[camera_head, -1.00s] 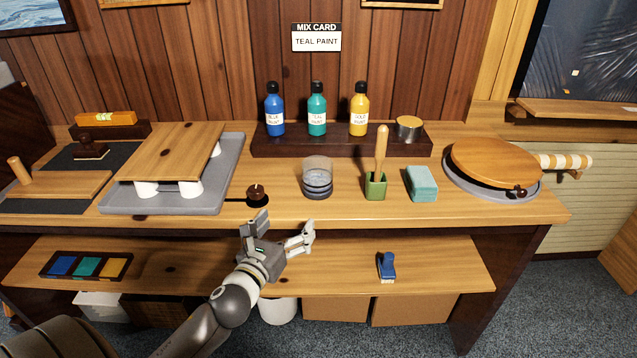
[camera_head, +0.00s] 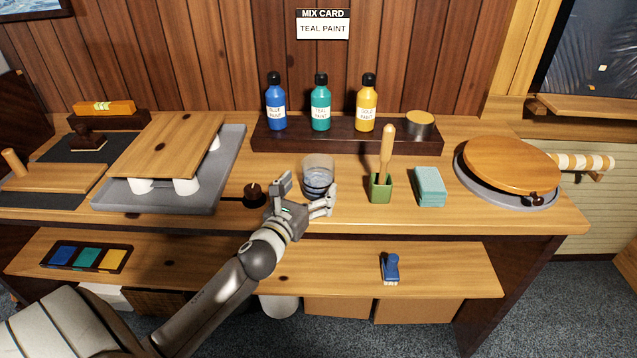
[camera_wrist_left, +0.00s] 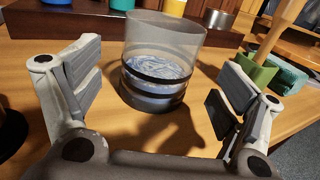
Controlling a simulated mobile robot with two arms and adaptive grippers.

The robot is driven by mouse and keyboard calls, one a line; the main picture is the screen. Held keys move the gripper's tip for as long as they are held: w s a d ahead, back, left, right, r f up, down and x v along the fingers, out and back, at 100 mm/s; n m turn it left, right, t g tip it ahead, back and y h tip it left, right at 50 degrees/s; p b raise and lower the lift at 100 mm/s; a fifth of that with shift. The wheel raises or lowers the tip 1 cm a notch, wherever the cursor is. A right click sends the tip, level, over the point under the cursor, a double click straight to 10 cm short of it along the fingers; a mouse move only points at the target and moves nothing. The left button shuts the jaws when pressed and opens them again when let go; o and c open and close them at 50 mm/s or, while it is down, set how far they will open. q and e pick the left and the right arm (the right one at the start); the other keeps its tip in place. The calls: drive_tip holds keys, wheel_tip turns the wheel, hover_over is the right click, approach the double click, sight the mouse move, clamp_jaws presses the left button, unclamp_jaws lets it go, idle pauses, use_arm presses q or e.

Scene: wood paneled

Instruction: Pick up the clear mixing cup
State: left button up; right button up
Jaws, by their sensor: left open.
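The clear mixing cup (camera_head: 318,172) stands upright on the wooden bench top, with dark bands around its lower part. It also shows large in the left wrist view (camera_wrist_left: 162,62). My left gripper (camera_head: 306,190) is open, just in front of the cup, and covers part of its lower side in the head view. In the left wrist view the two fingers (camera_wrist_left: 158,92) are spread wide, one to each side of the cup's front. I see clear gaps between fingers and cup, and nothing in the grip. My right gripper is not in view.
A green holder with a wooden-handled tool (camera_head: 381,187) and a teal sponge (camera_head: 430,187) stand to the right. A small dark round object (camera_head: 254,195) lies to the left, by a grey tray (camera_head: 225,170). Paint bottles (camera_head: 320,108) stand on a dark riser (camera_head: 290,138) behind.

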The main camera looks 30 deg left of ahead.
sight(312, 184)
use_arm(q)
drive_tip(key=shift+w+r, duration=0.1)
drive_tip(key=shift+w, duration=0.15)
drive_tip(key=w, duration=0.2)
drive_tip(key=w+p, duration=0.1)
drive_tip(key=w, duration=0.1)
drive_tip(key=shift+a, duration=0.35)
drive_tip(key=shift+w, duration=0.35)
drive_tip(key=shift+c, duration=0.6)
drive_tip(key=shift+a, duration=0.1)
drive_tip(key=c, duration=1.1)
drive_tip(key=shift+o, duration=0.2)
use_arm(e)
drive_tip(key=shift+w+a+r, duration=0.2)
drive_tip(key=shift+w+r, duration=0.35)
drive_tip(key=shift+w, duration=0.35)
use_arm(q)
drive_tip(key=shift+r, duration=0.15)
